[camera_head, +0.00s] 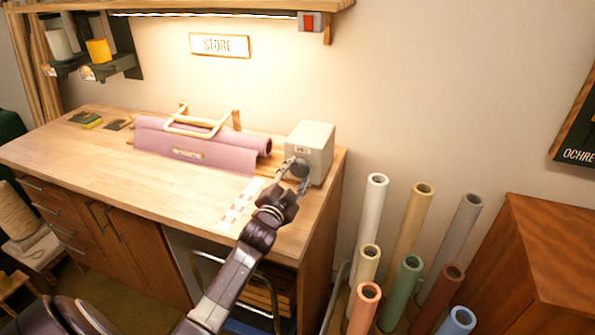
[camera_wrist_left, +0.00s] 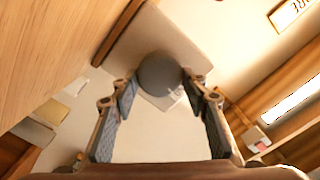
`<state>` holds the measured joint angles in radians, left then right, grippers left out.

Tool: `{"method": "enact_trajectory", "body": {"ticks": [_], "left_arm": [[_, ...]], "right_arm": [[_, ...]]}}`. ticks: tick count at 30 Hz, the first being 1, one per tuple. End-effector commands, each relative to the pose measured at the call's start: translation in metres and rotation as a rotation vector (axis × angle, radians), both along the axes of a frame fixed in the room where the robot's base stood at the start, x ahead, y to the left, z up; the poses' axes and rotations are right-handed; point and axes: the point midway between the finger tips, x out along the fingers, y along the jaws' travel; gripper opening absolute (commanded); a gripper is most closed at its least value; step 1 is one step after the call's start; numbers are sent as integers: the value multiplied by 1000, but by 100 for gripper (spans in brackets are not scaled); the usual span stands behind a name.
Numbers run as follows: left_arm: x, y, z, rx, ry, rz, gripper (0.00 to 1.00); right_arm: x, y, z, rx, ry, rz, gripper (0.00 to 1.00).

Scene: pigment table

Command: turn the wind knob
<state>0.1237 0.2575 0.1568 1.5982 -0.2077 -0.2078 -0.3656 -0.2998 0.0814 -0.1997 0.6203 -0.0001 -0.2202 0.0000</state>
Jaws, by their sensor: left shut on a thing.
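The wind knob (camera_wrist_left: 160,73) is a round grey disc and sits between the two fingertips in the left wrist view. It belongs to a pale box (camera_head: 312,145) at the right end of the wooden bench. My left gripper (camera_wrist_left: 165,88) is shut on the knob, with one finger on each side of its rim. In the head view the left gripper (camera_head: 292,171) reaches up to the near left side of the box and hides most of the knob. My right gripper is not in view.
A mauve roll of cloth (camera_head: 195,148) with a wooden frame lies on the bench (camera_head: 100,150) left of the box. Several coloured tubes (camera_head: 370,215) stand right of the bench. The bench's left part is mostly clear.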

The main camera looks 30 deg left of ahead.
Motion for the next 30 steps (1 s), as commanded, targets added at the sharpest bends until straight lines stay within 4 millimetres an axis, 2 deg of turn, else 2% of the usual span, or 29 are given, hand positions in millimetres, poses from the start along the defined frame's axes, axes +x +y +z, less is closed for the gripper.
{"method": "enact_trajectory", "body": {"ticks": [12, 28, 29, 30], "left_arm": [[0, 1, 0, -173, -39, 2, 17], [0, 1, -1, -195, -45, 1, 17], [0, 1, -1, -194, -45, 1, 44], [0, 1, -1, -194, -45, 1, 48]], "right_arm": [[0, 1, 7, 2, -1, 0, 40], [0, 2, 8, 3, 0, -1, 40], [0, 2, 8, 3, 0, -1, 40], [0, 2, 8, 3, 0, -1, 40]]}}
